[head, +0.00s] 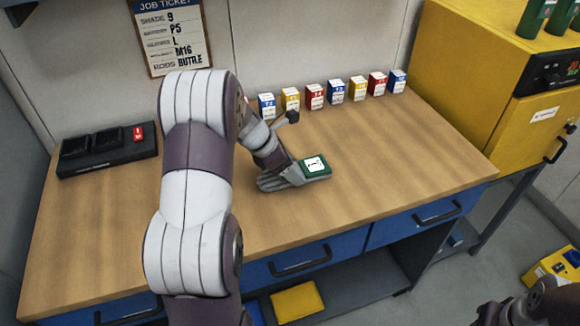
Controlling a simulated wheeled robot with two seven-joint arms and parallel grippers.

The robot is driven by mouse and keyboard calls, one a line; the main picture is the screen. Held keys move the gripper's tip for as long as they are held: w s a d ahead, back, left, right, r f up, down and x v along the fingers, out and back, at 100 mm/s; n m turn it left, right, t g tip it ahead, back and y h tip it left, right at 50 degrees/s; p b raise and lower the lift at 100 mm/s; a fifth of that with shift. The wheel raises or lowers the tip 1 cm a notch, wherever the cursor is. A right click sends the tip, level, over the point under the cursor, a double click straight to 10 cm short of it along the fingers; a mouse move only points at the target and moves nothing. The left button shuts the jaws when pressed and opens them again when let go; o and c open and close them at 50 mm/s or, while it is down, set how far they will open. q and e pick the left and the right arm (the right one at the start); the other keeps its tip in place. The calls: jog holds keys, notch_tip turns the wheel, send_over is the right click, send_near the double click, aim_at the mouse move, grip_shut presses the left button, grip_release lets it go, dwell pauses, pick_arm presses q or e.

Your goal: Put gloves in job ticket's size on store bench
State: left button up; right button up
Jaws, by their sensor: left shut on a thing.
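The job ticket (172,36) hangs on the wall at the back left; its glove line appears to read L. A pair of grey gloves (278,181) with a green cuff and a white label lies at the middle of the wooden bench (400,150). The mark on the label is too small to read surely. My left gripper (289,166) is shut on the gloves, at or just above the bench top; I cannot tell if they touch it. My right gripper is out of view; only part of my right arm shows at the bottom right.
Several small coloured boxes (314,96) stand in a row along the bench's back. A black tray (108,151) with a red item sits at the left. A yellow cabinet (465,75) stands at the right. A yellow packet (298,302) lies on the lower shelf. The bench's right part is clear.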

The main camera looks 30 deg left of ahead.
pick_arm(q)
jog(key=o, duration=1.2)
jog(key=shift+f, duration=0.1)
jog(key=shift+o, duration=0.2)
